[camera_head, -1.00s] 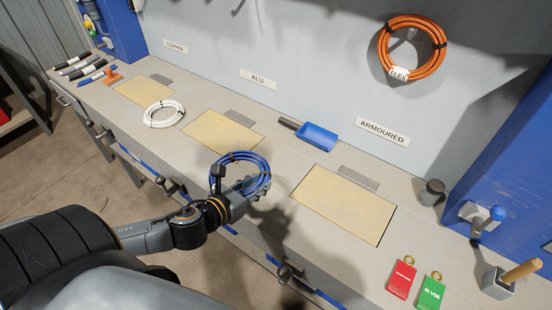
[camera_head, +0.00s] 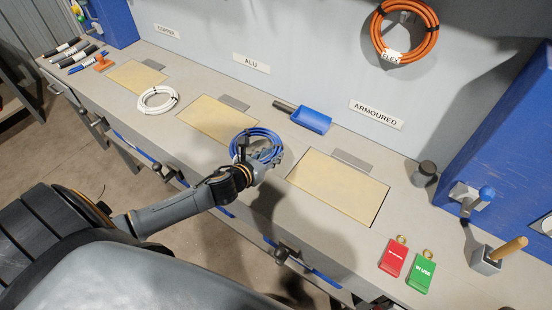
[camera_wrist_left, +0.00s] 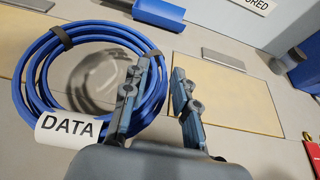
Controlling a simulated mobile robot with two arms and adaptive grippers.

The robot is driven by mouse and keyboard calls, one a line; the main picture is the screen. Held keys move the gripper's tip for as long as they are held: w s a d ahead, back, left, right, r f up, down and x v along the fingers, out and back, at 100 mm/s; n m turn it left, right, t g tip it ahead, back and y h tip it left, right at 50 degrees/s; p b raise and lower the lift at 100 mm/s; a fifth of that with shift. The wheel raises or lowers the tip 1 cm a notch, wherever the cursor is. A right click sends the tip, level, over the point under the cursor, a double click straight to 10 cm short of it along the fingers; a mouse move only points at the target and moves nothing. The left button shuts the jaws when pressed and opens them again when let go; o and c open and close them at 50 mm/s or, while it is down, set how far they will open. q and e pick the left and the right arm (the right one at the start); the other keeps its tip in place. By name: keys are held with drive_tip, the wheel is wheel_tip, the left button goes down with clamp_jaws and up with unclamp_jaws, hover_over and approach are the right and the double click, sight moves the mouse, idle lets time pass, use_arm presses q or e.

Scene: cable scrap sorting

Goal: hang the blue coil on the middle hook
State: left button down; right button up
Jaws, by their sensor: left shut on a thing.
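The blue coil (camera_head: 240,147) is a ring of blue cable with black ties and a white DATA tag (camera_wrist_left: 68,129). My left gripper (camera_head: 266,160) is shut on the coil's side and holds it over the worktop, by the gap between two tan panels. In the left wrist view the coil (camera_wrist_left: 27,92) lies mostly left of the fingers (camera_wrist_left: 158,100), its right side passing between them. An orange coil (camera_head: 430,42) with a FLEX tag hangs on the back wall. No bare hook shows on the visible wall. My right gripper is not in view.
A white coil (camera_head: 145,103) lies on the worktop to the left. A blue scoop (camera_head: 312,120) lies behind the tan panels. Wall labels read ALU (camera_head: 251,63) and ARMOURED (camera_head: 377,114). Red (camera_head: 393,258) and green (camera_head: 421,272) tags lie at the front right.

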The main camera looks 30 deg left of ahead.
sight(276, 168)
use_arm(q)
drive_tip(key=w+f, duration=0.2)
drive_tip(key=shift+w+f, duration=0.2)
drive_tip(key=shift+f, duration=0.15)
drive_tip(key=shift+w+f, duration=0.15)
drive_tip(key=shift+f, duration=0.45)
drive_tip(key=shift+w+f, duration=0.15)
drive_tip(key=shift+f, duration=0.7)
drive_tip(key=shift+f+p, duration=0.3)
drive_tip(key=c, duration=1)
unclamp_jaws()
drive_tip(key=shift+c, duration=0.2)
